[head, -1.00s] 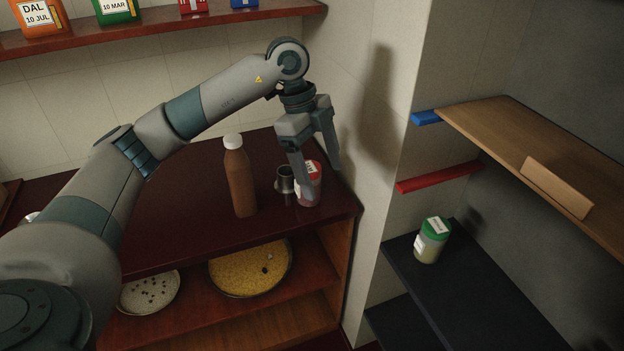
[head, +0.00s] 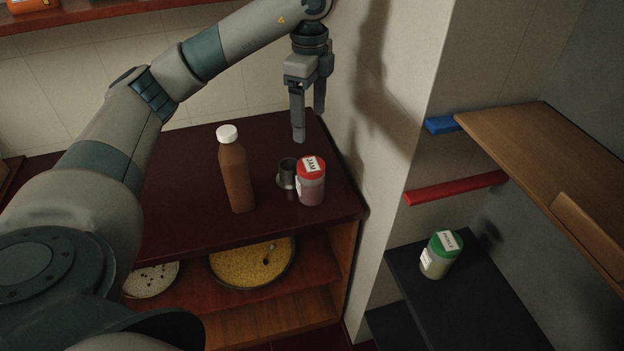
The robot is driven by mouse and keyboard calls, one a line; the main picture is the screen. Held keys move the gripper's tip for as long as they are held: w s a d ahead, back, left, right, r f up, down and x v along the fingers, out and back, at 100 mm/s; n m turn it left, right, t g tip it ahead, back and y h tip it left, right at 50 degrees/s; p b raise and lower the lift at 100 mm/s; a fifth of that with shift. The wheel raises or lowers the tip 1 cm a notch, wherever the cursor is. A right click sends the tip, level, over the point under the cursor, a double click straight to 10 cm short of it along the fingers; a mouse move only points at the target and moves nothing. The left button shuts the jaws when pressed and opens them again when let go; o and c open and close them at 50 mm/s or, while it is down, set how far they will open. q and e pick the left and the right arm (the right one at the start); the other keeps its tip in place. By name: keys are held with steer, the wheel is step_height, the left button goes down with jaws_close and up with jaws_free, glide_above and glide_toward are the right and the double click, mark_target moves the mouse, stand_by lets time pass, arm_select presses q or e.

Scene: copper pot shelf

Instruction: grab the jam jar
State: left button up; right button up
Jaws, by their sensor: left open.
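The jam jar (head: 311,187) has a red lid with a white label reading JAM and a pinkish body. It stands upright near the right end of the dark red counter (head: 190,225). My left gripper (head: 308,124) hangs fingers-down above and behind the jar in the head view. It is open and empty, and it does not touch the jar. The jar's lid and front are in plain sight. My right gripper is not in view.
A small metal cup (head: 287,175) stands close at the jar's left, and a brown bottle with a white cap (head: 235,175) is further left. A wall corner rises right of the counter. A green-lidded jar (head: 439,256) stands on a dark shelf.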

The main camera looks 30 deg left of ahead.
mark_target(311, 164)
arm_select(q)
step_height(311, 164, down, 11)
steer(key=p, duration=0.4)
steer(key=shift+w, duration=0.1)
steer(key=shift+f, duration=0.65)
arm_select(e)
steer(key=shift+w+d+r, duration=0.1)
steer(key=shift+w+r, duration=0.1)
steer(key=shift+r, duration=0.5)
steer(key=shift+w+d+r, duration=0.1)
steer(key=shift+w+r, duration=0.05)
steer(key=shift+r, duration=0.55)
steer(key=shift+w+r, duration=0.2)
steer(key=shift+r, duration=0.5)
arm_select(q)
steer(key=shift+d+f+p, duration=0.1)
steer(key=shift+f+p, duration=0.55)
steer(key=shift+p, duration=0.2)
step_height(311, 164, down, 3)
steer(key=shift+d+p, duration=0.1)
steer(key=shift+p, duration=0.65)
steer(key=shift+f, duration=0.5)
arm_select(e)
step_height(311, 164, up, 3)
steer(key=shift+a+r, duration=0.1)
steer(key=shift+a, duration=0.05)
